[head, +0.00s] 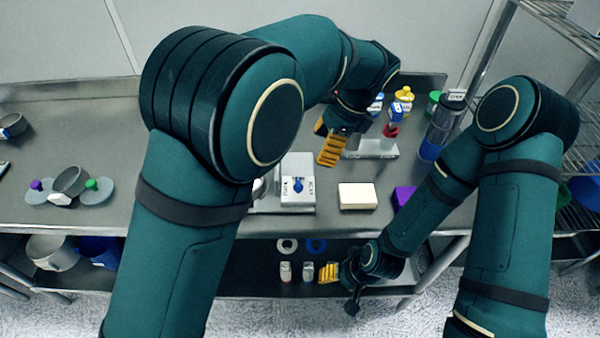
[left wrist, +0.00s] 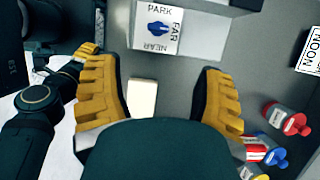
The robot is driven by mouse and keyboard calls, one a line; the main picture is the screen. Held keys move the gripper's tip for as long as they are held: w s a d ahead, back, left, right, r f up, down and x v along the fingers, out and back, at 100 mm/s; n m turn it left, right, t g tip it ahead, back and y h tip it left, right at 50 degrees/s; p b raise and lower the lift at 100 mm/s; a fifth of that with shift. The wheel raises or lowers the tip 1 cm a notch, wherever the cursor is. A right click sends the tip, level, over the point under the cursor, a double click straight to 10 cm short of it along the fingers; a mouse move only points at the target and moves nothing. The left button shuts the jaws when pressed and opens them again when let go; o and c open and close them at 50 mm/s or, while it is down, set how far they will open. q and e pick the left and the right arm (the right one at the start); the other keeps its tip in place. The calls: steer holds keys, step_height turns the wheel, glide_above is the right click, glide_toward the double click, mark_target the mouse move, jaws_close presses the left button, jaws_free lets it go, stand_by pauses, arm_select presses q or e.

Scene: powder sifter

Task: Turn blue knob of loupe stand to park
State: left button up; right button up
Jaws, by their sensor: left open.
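The blue knob (head: 298,185) sits on the white loupe stand base (head: 299,203), left of centre on the bench. In the left wrist view the knob (left wrist: 158,28) is at the top, with PARK above it, FAR at its right and NEAR below. Its long axis lies crosswise, with one end toward FAR; the pointing end is hard to tell. My left gripper (left wrist: 155,75) is open and empty above the bench, apart from the knob. In the head view this gripper (head: 328,140) is right of and beyond the knob. My right gripper (head: 338,285) hangs low by the bench's front edge.
A cream block (head: 357,196) lies right of the stand, with a purple block (head: 403,196) beyond it. Bottles with red and yellow caps (head: 403,98) and a dark jar (head: 440,125) stand at the back right. Cups and dishes (head: 70,181) are at the left.

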mark_target(298, 185)
arm_select(q)
steer(key=b+x, duration=0.3)
steer(key=x, duration=1)
steer(key=shift+s+f, duration=0.1)
steer(key=shift+s, duration=0.05)
jaws_close()
